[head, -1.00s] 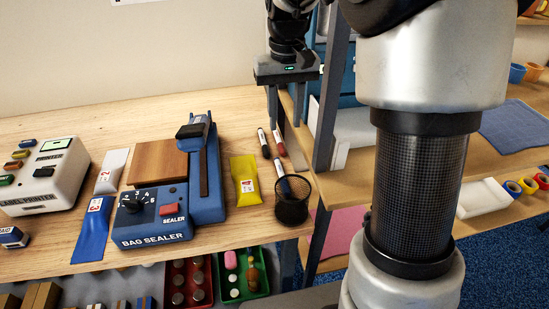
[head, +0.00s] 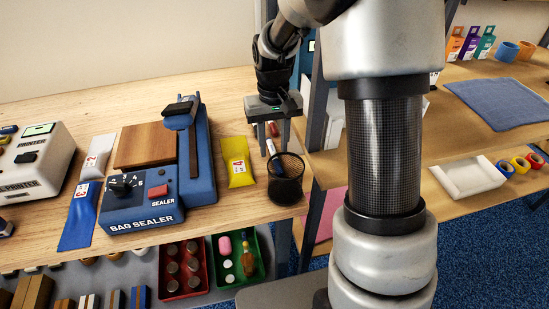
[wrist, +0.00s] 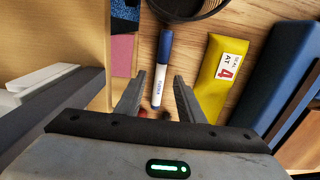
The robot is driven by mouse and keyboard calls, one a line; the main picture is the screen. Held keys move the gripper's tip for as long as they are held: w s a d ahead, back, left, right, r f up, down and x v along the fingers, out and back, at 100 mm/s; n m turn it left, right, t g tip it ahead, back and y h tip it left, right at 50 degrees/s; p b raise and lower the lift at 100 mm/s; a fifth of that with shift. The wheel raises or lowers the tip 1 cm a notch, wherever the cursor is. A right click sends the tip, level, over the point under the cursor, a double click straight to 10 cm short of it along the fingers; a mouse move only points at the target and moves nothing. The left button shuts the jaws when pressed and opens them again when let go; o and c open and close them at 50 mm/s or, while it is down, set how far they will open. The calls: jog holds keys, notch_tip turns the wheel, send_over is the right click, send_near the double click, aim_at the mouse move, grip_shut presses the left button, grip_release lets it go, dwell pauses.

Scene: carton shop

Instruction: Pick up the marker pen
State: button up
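A marker pen (wrist: 161,68) with a white body and blue cap lies on the wooden table. In the wrist view it runs up between and beyond my fingertips. In the head view its white part (head: 271,147) shows just behind the black mesh pen cup (head: 286,187); the cup's rim also shows in the wrist view (wrist: 186,17). A red marker (head: 274,129) shows between my fingers in the head view. A dark end and a bit of red show low between the fingers in the wrist view. My gripper (wrist: 157,88) is open and empty, above the markers.
A yellow packet (head: 237,163) and the blue bag sealer (head: 140,210) lie left of the markers. The shelf post (head: 318,160) stands close on the right, beside the table's edge. Red (head: 183,268) and green (head: 238,262) bins sit below.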

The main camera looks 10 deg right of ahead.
jog(key=shift+f, duration=0.45)
jog(key=shift+c, duration=0.3)
grip_shut()
jog(key=shift+r, duration=0.2)
